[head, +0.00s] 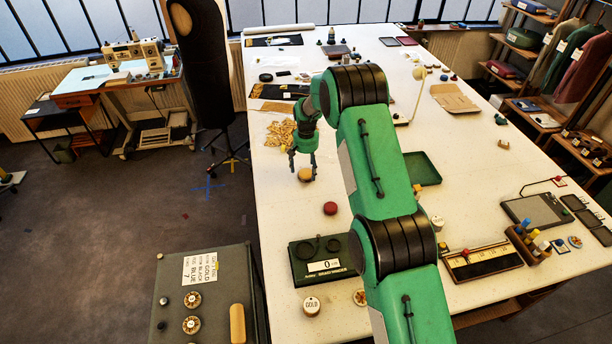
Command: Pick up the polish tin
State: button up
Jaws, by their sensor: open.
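My gripper (303,168) points down over the left part of the white table (285,215), fingers apart. A small round tan-gold thing (304,175) sits between or just below the fingertips; I cannot tell whether they touch it. It may be the polish tin, but no label on it can be read. A round dark-red thing (330,208) lies nearer, to the right of the gripper. A round container marked GOLD (311,307) stands near the table's front edge. A dark round thing (265,77) lies farther back on the left.
A heap of golden pieces (280,133) lies just behind and left of the gripper. A green tray (422,168) is partly hidden by my arm. Bare table surrounds the red thing.

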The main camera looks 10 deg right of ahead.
jog(key=shift+f, duration=0.95)
jog(key=shift+c, duration=0.6)
jog(key=c, duration=1.3)
